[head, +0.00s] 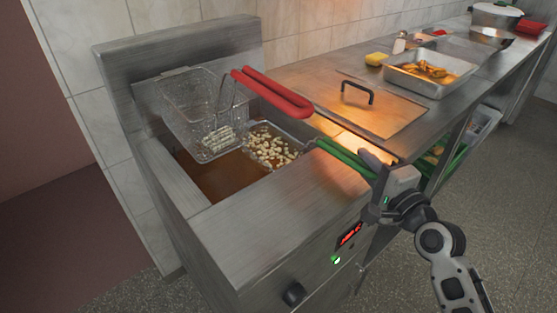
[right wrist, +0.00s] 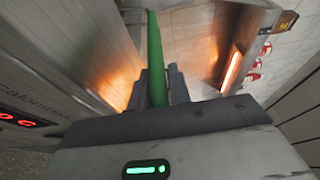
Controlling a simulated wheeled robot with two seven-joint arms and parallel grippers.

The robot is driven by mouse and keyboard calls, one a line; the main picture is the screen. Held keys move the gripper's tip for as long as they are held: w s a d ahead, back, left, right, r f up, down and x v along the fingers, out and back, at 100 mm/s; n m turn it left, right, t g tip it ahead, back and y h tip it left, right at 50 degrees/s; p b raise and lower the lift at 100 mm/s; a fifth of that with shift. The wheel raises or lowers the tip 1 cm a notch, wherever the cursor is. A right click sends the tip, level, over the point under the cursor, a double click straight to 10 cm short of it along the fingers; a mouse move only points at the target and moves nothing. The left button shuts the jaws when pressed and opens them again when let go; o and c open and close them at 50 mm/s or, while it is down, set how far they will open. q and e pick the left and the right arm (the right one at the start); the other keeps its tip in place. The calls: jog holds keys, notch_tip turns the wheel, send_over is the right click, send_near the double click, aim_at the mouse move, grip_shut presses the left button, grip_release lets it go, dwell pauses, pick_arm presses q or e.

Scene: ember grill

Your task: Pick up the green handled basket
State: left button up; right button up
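The green handled basket (head: 272,146) sits low in the fryer's oil vat, with pale fries in it. Its green handle (head: 342,157) slopes out over the fryer's front right edge. My right gripper (head: 370,160) is at the outer end of this handle. In the right wrist view the green handle (right wrist: 155,60) runs between the two fingers, which lie close against both sides of it; the gripper looks shut on it. My left gripper is in neither view.
A red handled basket (head: 190,100) with some fries hangs higher at the back left; its red handle (head: 272,93) juts over the vat. To the right are a steel lid with a black handle (head: 357,90), a food tray (head: 432,72) and a yellow sponge (head: 376,59).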

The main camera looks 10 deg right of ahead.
grip_shut()
notch_tip(320, 180, up, 9)
jog(key=p, duration=0.2)
jog(key=shift+r+p, duration=0.1)
jog(key=shift+p, duration=0.25)
jog(key=shift+r, duration=0.5)
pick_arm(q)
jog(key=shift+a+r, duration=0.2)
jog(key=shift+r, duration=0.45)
